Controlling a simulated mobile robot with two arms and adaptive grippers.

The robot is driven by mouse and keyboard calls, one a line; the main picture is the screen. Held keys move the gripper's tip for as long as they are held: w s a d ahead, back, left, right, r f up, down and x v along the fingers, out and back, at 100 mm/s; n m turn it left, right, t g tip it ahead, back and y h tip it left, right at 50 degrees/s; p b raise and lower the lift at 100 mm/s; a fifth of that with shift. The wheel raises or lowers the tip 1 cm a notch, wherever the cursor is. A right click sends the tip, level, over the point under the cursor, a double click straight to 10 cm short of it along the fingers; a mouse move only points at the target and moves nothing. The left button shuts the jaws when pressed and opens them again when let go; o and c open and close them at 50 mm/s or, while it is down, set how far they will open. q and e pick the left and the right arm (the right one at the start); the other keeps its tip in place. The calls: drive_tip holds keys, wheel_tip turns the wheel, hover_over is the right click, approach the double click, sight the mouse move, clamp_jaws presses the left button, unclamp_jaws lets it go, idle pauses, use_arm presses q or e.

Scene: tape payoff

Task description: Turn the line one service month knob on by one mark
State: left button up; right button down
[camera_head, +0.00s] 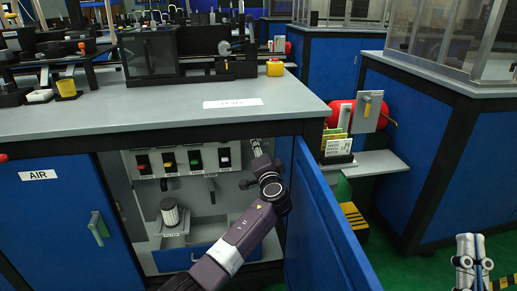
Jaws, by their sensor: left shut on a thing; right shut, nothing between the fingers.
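My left gripper (257,150) reaches into the open cabinet under the grey bench and is shut on a small part at the right of the back panel. The fingers hide most of that part, so I cannot tell whether it is the service month knob or read any marks. My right gripper (470,250) is at the bottom right, shut and empty, away from the cabinet.
The open blue door (325,225) stands right of my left arm. A filter (172,212) stands on a shelf inside the cabinet. A red tank (340,113) and upright cards (337,146) are beyond the door. The closed AIR door (65,225) is at left.

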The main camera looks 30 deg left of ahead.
use_arm(q)
drive_tip(key=o, duration=1.1)
drive_tip(key=shift+o, duration=0.2)
drive_tip(key=shift+d, duration=0.1)
drive_tip(key=v, duration=1.2)
drive_tip(key=shift+f, duration=0.1)
